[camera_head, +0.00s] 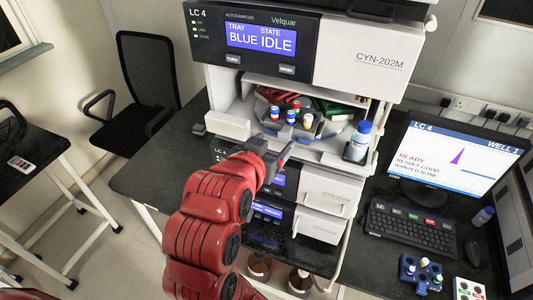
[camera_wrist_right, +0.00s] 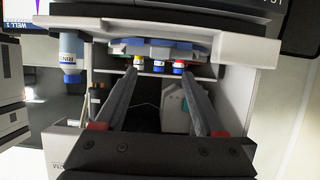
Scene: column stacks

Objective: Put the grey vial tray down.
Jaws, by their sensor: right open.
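The grey vial tray (camera_head: 288,129) sits in the open bay of the upper LC 4 unit, with several red-capped and blue-capped vials standing in it. In the right wrist view, which is upside down, a grey-blue tray edge (camera_wrist_right: 190,51) shows with capped vials by it. My right gripper (camera_head: 286,153) is just in front of the tray. Its two fingers (camera_wrist_right: 158,76) are apart, with nothing held between them. Whether a fingertip touches the tray is unclear. My left gripper does not show.
A rinse bottle (camera_head: 358,141) stands right of the tray on the bay's ledge. Green and red items (camera_head: 333,107) lie behind the tray. A monitor (camera_head: 455,157), a keyboard (camera_head: 412,228) and a blue vial rack (camera_head: 421,273) occupy the right bench.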

